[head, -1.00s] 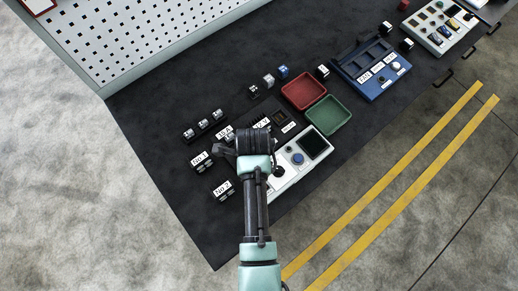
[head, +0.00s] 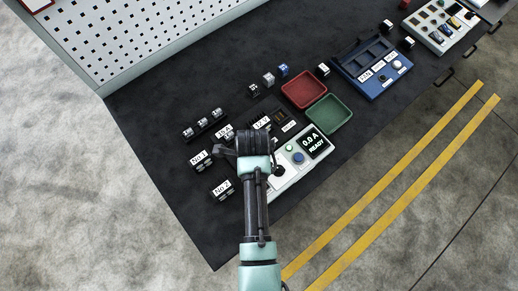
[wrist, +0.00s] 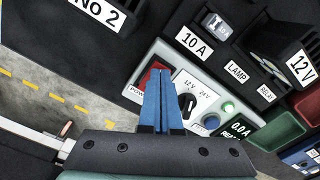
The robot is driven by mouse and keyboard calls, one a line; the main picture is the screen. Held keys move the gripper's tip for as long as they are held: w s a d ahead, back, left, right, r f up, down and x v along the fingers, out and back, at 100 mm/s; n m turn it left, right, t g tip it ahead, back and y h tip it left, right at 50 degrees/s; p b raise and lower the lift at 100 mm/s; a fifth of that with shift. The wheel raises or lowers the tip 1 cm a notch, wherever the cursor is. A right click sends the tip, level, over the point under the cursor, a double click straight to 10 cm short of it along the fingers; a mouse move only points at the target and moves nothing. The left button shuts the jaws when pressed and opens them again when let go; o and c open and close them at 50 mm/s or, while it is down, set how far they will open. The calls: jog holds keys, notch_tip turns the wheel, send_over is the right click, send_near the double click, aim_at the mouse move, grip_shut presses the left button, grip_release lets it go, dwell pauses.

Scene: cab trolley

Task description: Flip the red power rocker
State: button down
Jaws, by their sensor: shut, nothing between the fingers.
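The red power rocker (wrist: 148,76) is in the wrist view, on the left end of a pale control unit (wrist: 169,52), partly covered by my fingers. My gripper (wrist: 161,72) is shut and empty, its blue fingertips over or against the rocker; I cannot tell if they touch. In the head view my arm hides the rocker and the left part of the control unit (head: 285,183). The unit's display (head: 315,144) is lit and reads 0.0 A READY. The black 12 V / 24 V knob (wrist: 187,103) is right of my fingers.
A green lamp (wrist: 228,107) and a blue button (wrist: 211,122) are right of the knob. Red (head: 303,77) and green (head: 344,107) trays stand behind the unit. Labelled black blocks, such as No 2 (head: 221,190), stand left of my arm.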

notch_tip(320, 180, up, 7)
jog(key=p, duration=0.7)
jog(key=shift+f, duration=0.1)
dwell(0.4)
